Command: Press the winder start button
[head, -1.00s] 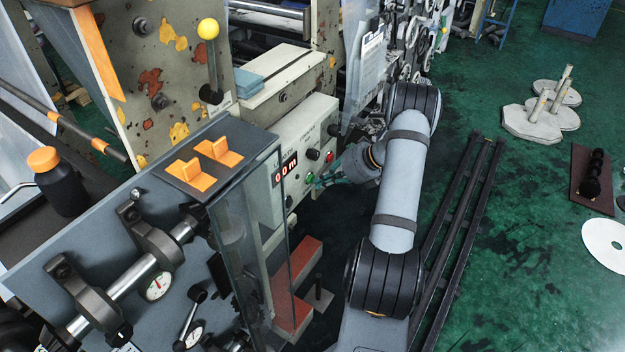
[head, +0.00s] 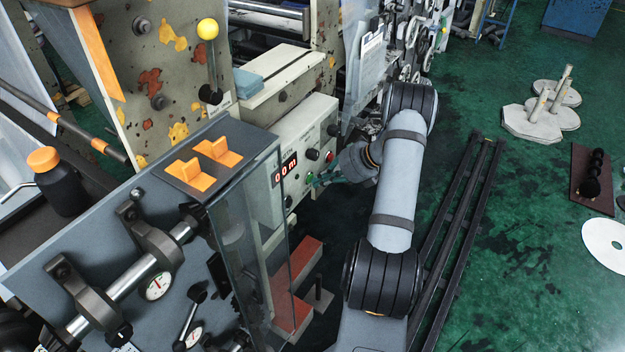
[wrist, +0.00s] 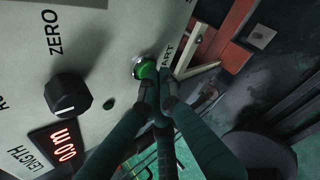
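The green start button (wrist: 146,67) sits in a metal ring on the pale control panel (wrist: 95,60), beside a label of which "ART" shows. My gripper (wrist: 160,92) has its dark green fingers together, with nothing seen between them. In the wrist view the fingertips overlap the button's lower edge; I cannot tell whether they touch it. In the head view, the green button (head: 309,178) is small, and my gripper (head: 318,181) is right beside it, in front of the panel.
A black ZERO knob (wrist: 68,95) and a red LENGTH display (wrist: 66,144) share the panel. In the head view, a red knob (head: 329,156) is above and right of the button. A clear guard (head: 258,250) stands left of my gripper.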

